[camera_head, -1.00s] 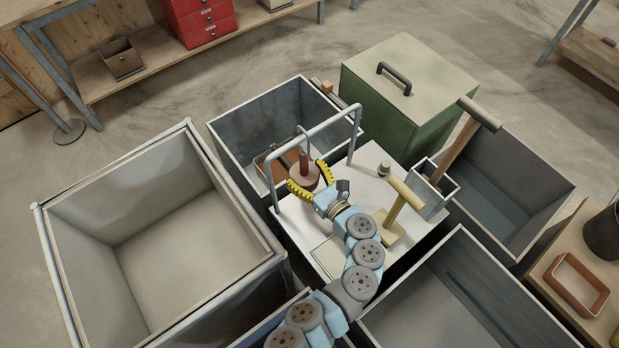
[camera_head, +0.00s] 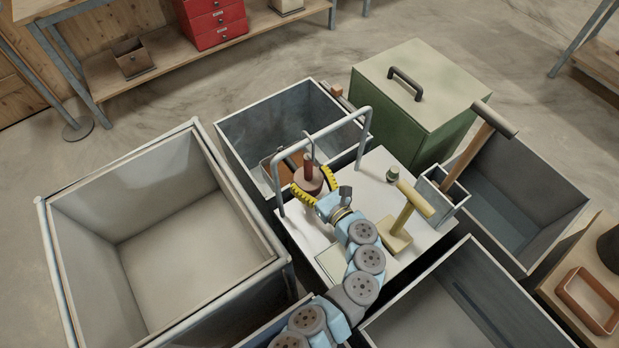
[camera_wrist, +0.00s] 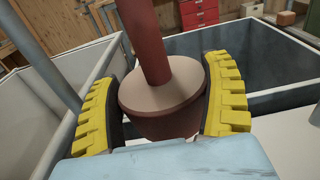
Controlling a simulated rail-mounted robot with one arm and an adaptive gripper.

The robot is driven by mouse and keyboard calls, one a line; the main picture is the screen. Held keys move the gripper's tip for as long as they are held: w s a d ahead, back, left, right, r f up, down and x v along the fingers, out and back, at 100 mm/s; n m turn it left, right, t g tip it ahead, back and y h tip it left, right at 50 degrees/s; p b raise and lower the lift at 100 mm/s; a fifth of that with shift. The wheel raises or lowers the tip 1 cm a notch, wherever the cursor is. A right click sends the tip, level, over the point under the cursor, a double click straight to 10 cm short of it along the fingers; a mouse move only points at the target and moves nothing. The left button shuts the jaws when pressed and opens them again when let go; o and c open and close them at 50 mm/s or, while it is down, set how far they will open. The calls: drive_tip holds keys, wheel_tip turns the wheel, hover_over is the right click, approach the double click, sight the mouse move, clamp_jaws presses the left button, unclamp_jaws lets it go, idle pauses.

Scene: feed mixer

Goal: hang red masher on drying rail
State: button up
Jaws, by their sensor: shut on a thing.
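The red masher (camera_head: 308,178) has a round reddish-brown head with a red handle pointing up and a metal hook at its top. My gripper (camera_head: 316,186) is shut on the masher's round head, with its yellow fingers on both sides. In the wrist view the masher (camera_wrist: 163,95) stands upright between the fingers of my gripper (camera_wrist: 165,105). The drying rail (camera_head: 325,136) is a grey metal bar on two posts above the white table. The masher's hook shows close to the bar, but I cannot tell whether it touches it.
A yellow masher (camera_head: 406,222) stands on the white table (camera_head: 375,185). A small grey box (camera_head: 442,190) holds a wooden-handled tool at the right. A green chest (camera_head: 420,95) stands behind. Large open bins surround the table, including a big one (camera_head: 165,240) at left.

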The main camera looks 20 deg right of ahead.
drive_tip(key=o, duration=1.1)
drive_tip(key=shift+c, duration=0.2)
drive_tip(key=v, duration=1.2)
